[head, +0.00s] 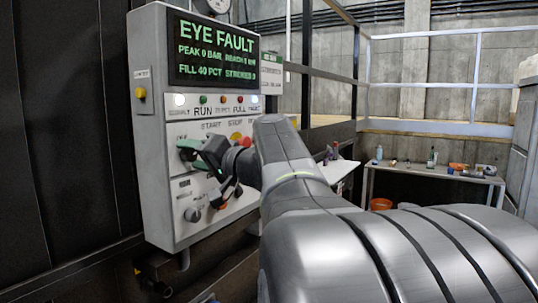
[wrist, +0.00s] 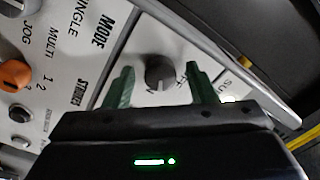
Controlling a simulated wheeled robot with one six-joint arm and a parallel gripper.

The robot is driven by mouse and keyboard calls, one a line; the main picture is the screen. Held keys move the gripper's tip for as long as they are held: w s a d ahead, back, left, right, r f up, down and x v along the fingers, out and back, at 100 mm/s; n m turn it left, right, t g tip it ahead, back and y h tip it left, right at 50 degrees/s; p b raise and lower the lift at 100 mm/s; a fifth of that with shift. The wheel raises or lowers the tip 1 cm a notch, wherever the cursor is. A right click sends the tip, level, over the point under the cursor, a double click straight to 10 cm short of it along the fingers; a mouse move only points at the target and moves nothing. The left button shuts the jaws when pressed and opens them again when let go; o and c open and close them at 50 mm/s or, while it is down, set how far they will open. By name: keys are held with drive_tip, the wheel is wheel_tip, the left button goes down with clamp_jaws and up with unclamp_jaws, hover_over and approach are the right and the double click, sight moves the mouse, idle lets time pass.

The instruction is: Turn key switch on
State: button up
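A dark round knob (wrist: 160,72), apparently the key switch, sits on a pale panel in the wrist view. Part of its lettering shows beside it, ending in N on one side and partly hidden on the other. My gripper (wrist: 163,82) is open, with one green fingertip on each side of the knob and visible gaps between. Whether the fingers reach as deep as the knob I cannot tell. In the head view my gripper (head: 194,156) is at the left of the control panel (head: 150,190), left of the START label, and hides the switch there.
The display (head: 214,50) reads EYE FAULT. Below my gripper are a grey mode knob (head: 193,214) and an orange knob (wrist: 15,74). Red and yellow buttons (head: 240,138) sit to the right, near my arm. A side table (head: 430,176) stands far right.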

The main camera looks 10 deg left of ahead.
drive_tip(key=shift+d, duration=0.1)
drive_tip(key=b+v, duration=0.2)
drive_tip(key=v, duration=1.1)
drive_tip(key=shift+d, duration=0.3)
drive_tip(key=shift+a+f, duration=0.1)
drive_tip(key=shift+a, duration=0.05)
drive_tip(key=shift+p+x, duration=1)
drive_tip(key=shift+x, duration=5.75)
drive_tip(key=shift+s, duration=0.1)
